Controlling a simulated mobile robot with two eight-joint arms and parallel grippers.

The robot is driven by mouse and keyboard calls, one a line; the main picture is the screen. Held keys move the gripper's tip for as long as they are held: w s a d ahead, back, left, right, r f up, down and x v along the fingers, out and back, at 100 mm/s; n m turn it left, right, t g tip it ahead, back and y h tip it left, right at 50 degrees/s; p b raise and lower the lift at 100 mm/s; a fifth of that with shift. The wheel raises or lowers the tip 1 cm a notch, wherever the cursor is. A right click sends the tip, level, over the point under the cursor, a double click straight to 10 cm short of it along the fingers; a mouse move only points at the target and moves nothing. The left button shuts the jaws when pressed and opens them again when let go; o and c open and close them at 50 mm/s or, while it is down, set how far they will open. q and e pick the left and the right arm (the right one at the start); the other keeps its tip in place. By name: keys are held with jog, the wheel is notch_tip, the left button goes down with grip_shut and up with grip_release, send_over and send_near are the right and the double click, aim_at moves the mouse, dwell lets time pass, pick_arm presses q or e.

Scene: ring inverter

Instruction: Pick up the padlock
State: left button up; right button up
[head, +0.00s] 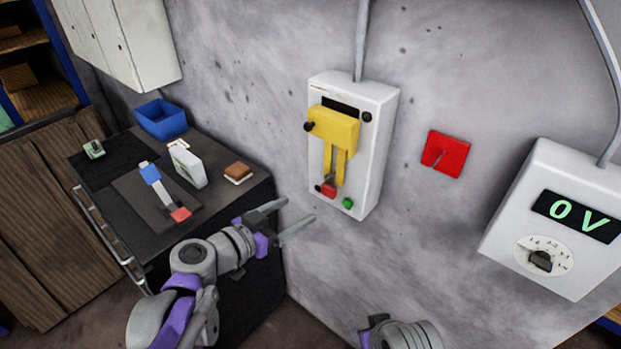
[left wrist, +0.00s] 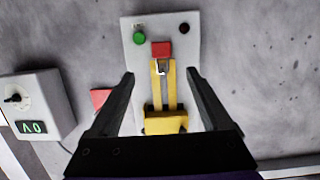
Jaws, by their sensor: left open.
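A small red padlock (head: 328,190) with a grey metal shackle hangs at the lower end of the yellow two-bar lever (head: 335,130) on the white wall box (head: 372,150). In the left wrist view the padlock (left wrist: 161,49) shows upside down, near the top middle, with its shackle by the yellow bars (left wrist: 164,88). My left gripper (head: 300,217) is open and empty, below and left of the wall box, apart from the padlock. In the wrist view its fingers (left wrist: 162,82) stand either side of the yellow lever. My right gripper does not show.
A dark cabinet (head: 225,205) at left bears a blue bin (head: 160,118), a white box (head: 187,164), a brown block (head: 238,171) and a blue-and-red-ended item. A red wall plate (head: 446,154) and a white meter box (head: 545,215) reading 0 V are at right.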

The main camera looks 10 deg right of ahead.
aim_at(327, 188)
pick_arm(q)
jog(key=x, duration=1.1)
jog(key=shift+w+r, duration=0.2)
jog(key=shift+r, duration=0.2)
jog(key=shift+t, duration=0.3)
jog(key=shift+a, duration=0.1)
grip_shut()
